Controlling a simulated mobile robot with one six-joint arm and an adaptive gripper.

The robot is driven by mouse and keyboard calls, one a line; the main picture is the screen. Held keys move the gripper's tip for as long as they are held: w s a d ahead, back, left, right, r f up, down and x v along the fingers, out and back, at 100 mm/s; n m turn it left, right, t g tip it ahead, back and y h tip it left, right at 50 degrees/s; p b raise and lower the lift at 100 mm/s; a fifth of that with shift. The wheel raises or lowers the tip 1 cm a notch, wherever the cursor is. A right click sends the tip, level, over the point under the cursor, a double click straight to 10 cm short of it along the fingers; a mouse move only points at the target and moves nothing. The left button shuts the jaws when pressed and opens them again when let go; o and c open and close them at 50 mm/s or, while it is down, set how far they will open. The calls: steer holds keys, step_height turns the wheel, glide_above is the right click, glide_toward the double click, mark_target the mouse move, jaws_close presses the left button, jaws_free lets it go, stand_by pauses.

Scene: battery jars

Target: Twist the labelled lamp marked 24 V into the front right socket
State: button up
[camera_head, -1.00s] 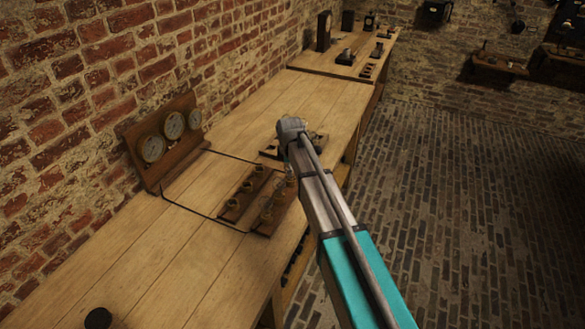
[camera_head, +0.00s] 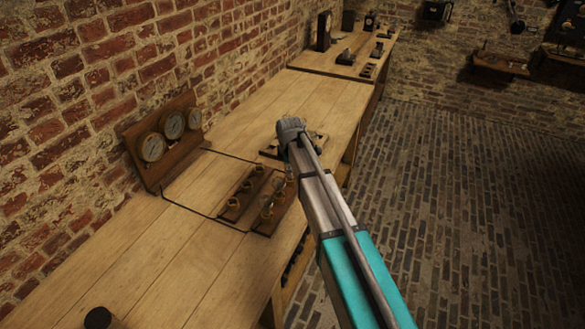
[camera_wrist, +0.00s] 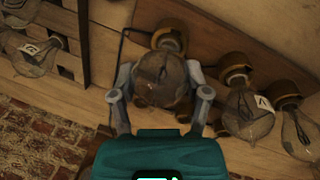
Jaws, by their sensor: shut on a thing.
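In the wrist view my gripper (camera_wrist: 162,94) is shut on a clear glass lamp (camera_wrist: 163,75), one finger on each side of its bulb. No 24 V mark can be read on it. A brass socket or collar (camera_wrist: 170,36) shows just beyond the glass, in line with it; I cannot tell whether the lamp is seated. Two more lamps stand to the right, a labelled one (camera_wrist: 248,112) and another (camera_wrist: 300,130). In the head view the wooden socket board (camera_head: 236,213) carries brass sockets, with glass lamps (camera_head: 266,206) in its nearer row. My arm hides the gripper there.
A dark rack (camera_wrist: 82,40) with labelled lamps (camera_wrist: 36,54) lies at the left of the wrist view. A panel of round gauges (camera_head: 152,147) stands behind the socket board. A dark round object (camera_head: 98,318) sits near. The bench (camera_head: 150,255) between is clear.

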steer(key=m+h, duration=0.1)
steer(key=m, duration=0.3)
steer(key=shift+m, duration=1)
steer(key=shift+m, duration=0.3)
steer(key=m, duration=0.2)
steer(key=shift+m+g+h, duration=0.3)
steer(key=shift+h, duration=0.1)
steer(key=shift+m, duration=1.6)
steer(key=shift+w+g, duration=0.1)
steer(key=shift+g, duration=0.2)
steer(key=shift+m, duration=0.9)
steer(key=shift+m+g+h, duration=0.3)
steer(key=shift+m+g, duration=0.1)
steer(key=shift+m, duration=1.5)
